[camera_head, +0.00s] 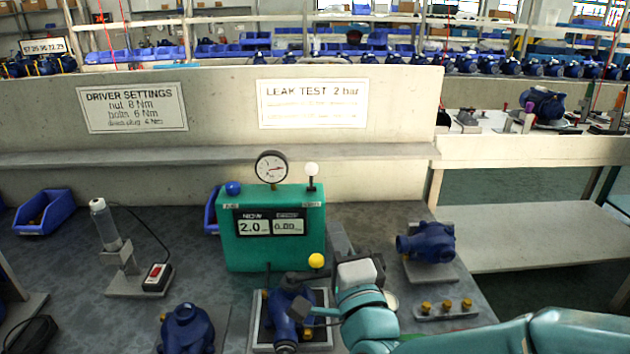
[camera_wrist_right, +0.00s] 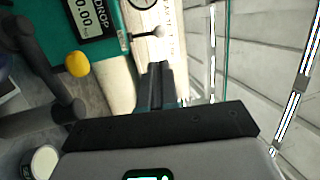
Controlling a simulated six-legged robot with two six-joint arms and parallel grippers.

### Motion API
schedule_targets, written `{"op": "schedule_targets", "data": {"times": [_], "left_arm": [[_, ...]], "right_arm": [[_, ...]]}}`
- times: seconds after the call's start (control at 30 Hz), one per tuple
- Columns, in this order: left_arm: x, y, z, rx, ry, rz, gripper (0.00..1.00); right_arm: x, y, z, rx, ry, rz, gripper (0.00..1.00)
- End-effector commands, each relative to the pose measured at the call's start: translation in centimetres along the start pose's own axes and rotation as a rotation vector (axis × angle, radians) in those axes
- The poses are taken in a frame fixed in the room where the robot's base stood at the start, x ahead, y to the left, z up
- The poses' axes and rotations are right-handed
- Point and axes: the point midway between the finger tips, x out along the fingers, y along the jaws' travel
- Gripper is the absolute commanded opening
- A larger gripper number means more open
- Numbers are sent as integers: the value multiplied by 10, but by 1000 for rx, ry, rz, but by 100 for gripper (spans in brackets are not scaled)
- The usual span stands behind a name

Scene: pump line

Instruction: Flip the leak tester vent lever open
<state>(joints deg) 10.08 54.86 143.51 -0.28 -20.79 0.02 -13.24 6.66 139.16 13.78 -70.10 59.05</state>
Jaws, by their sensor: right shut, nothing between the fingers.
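The leak tester (camera_head: 270,240) is a green box with a gauge (camera_head: 271,167) on top and a display reading 2.0. A white-knobbed lever (camera_head: 311,175) stands upright at its top right; it also shows in the right wrist view (camera_wrist_right: 160,32). A blue knob (camera_head: 233,188) is at the top left. A yellow ball knob (camera_head: 316,261) sits low at the front right. Which one is the vent lever I cannot read. My right gripper (camera_head: 338,232) is shut and empty, just right of the tester; its fingers also show in the wrist view (camera_wrist_right: 156,86). My left gripper is out of view.
A blue pump (camera_head: 288,306) sits on a plate before the tester, partly hidden by my arm. Another pump (camera_head: 430,242) and a strip of brass fittings (camera_head: 446,308) are to the right. A driver stand (camera_head: 125,275) and blue bin (camera_head: 45,211) are left. A wall rises behind.

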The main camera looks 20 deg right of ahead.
Motion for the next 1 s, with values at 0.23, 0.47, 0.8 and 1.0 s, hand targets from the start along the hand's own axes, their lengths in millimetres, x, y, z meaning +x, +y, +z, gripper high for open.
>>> {"op": "schedule_targets", "data": {"times": [0.23, 0.47, 0.8, 1.0], "left_arm": [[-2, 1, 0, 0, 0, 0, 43], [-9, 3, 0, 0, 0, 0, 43], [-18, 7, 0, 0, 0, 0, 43], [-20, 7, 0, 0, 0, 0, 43]], "right_arm": [[11, 0, 0, 0, 1, 1, 0], [58, 0, 0, 0, 3, 1, 0], [125, 0, 0, 0, 0, 1, 0], [141, 0, 0, 0, 0, 0, 0]]}}
